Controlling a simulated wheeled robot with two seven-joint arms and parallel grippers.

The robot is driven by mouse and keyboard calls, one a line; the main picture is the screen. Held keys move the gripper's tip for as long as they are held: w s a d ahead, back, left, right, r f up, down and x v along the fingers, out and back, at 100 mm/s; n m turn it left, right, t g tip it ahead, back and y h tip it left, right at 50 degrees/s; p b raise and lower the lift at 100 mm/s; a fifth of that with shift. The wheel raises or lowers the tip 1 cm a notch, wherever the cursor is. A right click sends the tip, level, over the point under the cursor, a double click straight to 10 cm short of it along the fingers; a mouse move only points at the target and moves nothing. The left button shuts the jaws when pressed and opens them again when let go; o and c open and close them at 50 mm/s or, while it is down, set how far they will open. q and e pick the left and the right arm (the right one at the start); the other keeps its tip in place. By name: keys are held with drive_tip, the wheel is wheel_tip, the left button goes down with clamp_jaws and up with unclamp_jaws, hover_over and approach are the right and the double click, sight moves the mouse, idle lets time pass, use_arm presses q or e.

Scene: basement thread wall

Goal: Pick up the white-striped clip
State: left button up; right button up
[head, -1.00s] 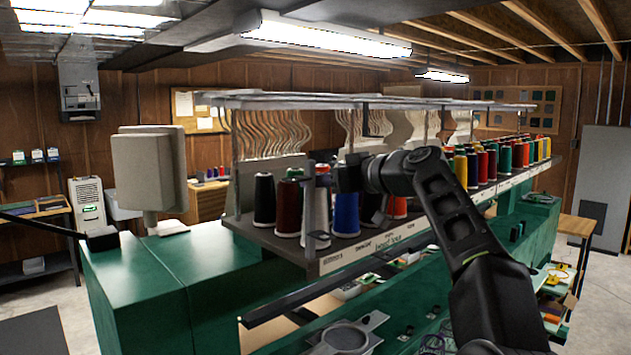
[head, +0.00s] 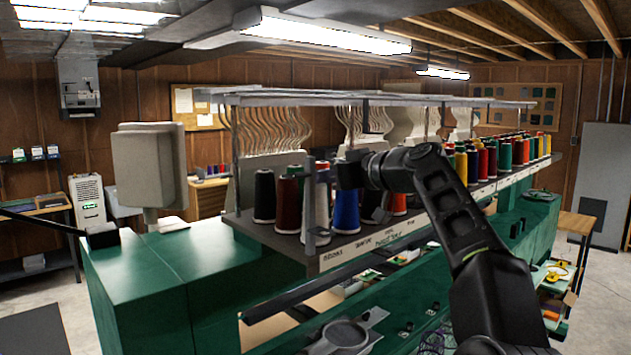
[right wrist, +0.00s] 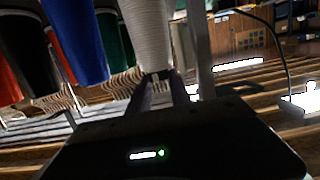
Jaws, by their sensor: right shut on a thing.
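My right gripper (head: 333,175) reaches in from the right to the top of the white thread cone (head: 315,208). The right wrist view shows its two fingers (right wrist: 164,88) closed at the cone's narrow end, on a small dark thing (right wrist: 157,75). The white cone also shows there (right wrist: 148,35). White stripes cannot be made out on the small thing, so I cannot tell for sure that it is the clip. The wrist and fingers hide part of the cone tops in the head view. My left gripper is not seen.
Blue (head: 346,212), dark red (head: 288,205) and black (head: 264,197) cones stand close beside the white one on the rack shelf (head: 345,252). Thin posts and an overhead rail (head: 370,99) hem in the space. The green machine top (head: 140,270) is mostly clear.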

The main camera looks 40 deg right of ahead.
clamp_jaws()
drive_tip(key=shift+r, duration=0.1)
drive_tip(key=shift+r, duration=1.7)
drive_tip(key=f+b+v, duration=0.1)
drive_tip(key=b+v, duration=0.1)
drive_tip(key=v, duration=0.7)
drive_tip(key=f+b+v, duration=0.2)
drive_tip(key=b+v, duration=0.1)
drive_tip(key=v, duration=0.5)
drive_tip(key=shift+s+b, duration=0.3)
drive_tip(key=shift+s, duration=0.4)
drive_tip(key=shift+f, duration=0.15)
